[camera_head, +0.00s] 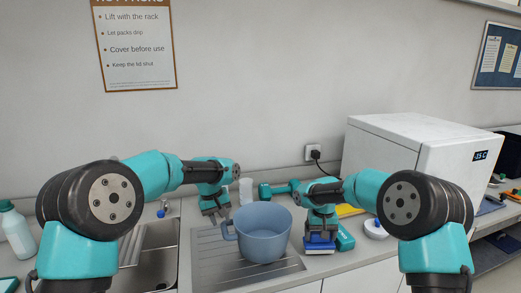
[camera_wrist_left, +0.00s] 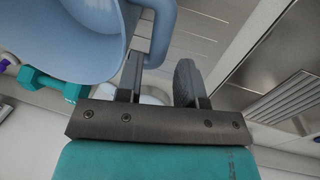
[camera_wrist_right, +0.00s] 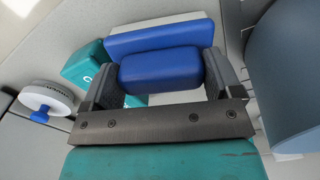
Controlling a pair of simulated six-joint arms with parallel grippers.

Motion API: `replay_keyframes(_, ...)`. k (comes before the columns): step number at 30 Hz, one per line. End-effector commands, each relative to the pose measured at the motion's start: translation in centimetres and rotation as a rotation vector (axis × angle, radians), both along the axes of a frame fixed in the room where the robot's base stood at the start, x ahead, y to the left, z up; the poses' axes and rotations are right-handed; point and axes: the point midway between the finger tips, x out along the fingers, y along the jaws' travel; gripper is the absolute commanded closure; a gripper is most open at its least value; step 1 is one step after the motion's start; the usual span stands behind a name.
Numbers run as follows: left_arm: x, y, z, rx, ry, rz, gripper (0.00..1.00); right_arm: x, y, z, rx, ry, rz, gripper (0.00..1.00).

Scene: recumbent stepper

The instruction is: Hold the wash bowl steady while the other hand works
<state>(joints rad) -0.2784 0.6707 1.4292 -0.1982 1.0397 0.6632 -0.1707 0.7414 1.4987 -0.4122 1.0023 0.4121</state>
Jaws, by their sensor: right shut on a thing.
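The blue-grey wash bowl (camera_head: 265,238) stands upright on the ribbed drainboard, its loop handle (camera_head: 229,230) facing left. It also shows close up in the left wrist view (camera_wrist_left: 70,35). My left gripper (camera_head: 215,216) is beside the handle with its fingers apart; in the left wrist view one finger (camera_wrist_left: 138,70) is close to the handle, and I cannot tell whether it touches. My right gripper (camera_wrist_right: 160,75) is shut on a blue block-like scrubber (camera_wrist_right: 160,72) with a white layer, right of the bowl. In the head view the scrubber (camera_head: 320,245) is low at the counter.
The sink (camera_head: 150,255) lies left of the drainboard (camera_head: 205,265).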

Motion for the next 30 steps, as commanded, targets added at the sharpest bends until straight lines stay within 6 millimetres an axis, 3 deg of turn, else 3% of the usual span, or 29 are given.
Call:
replay_keyframes(15,0.3,-1.0,-5.2,0.001,0.000,-0.001,0.65,0.0,0.0,0.0,0.000,0.000,0.000,0.34)
replay_keyframes(26,0.3,-1.1,-5.6,0.000,-0.001,-0.001,0.65,0.0,0.0,0.0,0.000,0.000,0.000,0.34)
replay_keyframes(30,0.3,-1.1,-5.6,0.000,-0.001,-0.001,0.76,0.0,0.0,0.0,0.000,0.000,0.000,0.34)
